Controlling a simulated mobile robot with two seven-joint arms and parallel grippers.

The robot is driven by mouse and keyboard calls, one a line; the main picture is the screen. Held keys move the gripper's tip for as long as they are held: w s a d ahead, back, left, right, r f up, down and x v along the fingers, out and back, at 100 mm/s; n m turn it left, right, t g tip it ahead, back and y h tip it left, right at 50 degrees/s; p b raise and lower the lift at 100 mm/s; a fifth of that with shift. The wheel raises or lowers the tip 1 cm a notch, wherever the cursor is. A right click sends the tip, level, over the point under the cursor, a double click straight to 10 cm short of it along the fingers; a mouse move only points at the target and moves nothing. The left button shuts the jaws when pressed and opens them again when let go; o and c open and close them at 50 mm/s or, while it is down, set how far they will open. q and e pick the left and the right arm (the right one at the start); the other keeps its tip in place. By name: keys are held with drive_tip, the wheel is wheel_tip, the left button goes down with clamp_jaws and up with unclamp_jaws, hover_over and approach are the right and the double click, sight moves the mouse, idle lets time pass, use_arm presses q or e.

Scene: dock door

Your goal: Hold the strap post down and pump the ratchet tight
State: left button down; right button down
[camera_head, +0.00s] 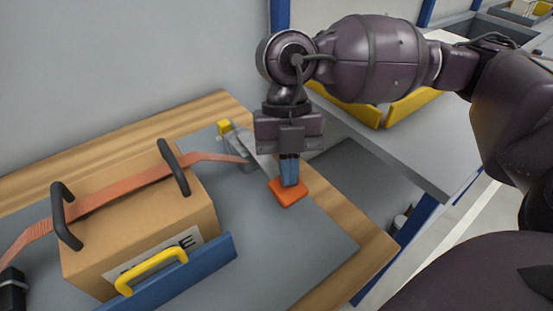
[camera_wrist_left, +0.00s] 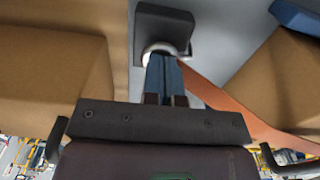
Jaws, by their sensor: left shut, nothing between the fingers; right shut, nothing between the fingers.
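The ratchet (camera_head: 240,150) is a grey metal piece with a yellow part, on the grey board right of the box. A grey lever runs from it toward an orange pad (camera_head: 288,193). My right gripper (camera_head: 289,180) points down, shut and empty, its blue fingertips at the pad's top; I cannot tell if they press on it. In the left wrist view, my left gripper (camera_wrist_left: 163,60) is shut and empty, its blue fingers at a dark block with a pale ring, seemingly the strap post (camera_wrist_left: 165,30). The orange strap (camera_head: 120,188) crosses the box and shows beside those fingers (camera_wrist_left: 230,105).
The cardboard box (camera_head: 95,260) has two black handles (camera_head: 174,167) arching over it. A blue rail (camera_head: 190,272) with a yellow handle (camera_head: 150,270) stands at its front. Bare board lies right of the rail, bordered by a wooden edge (camera_head: 372,250). A wall rises behind.

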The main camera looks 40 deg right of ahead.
drive_tip(key=shift+r, duration=2.6)
drive_tip(key=shift+f, duration=2.6)
drive_tip(key=shift+r, duration=2.8)
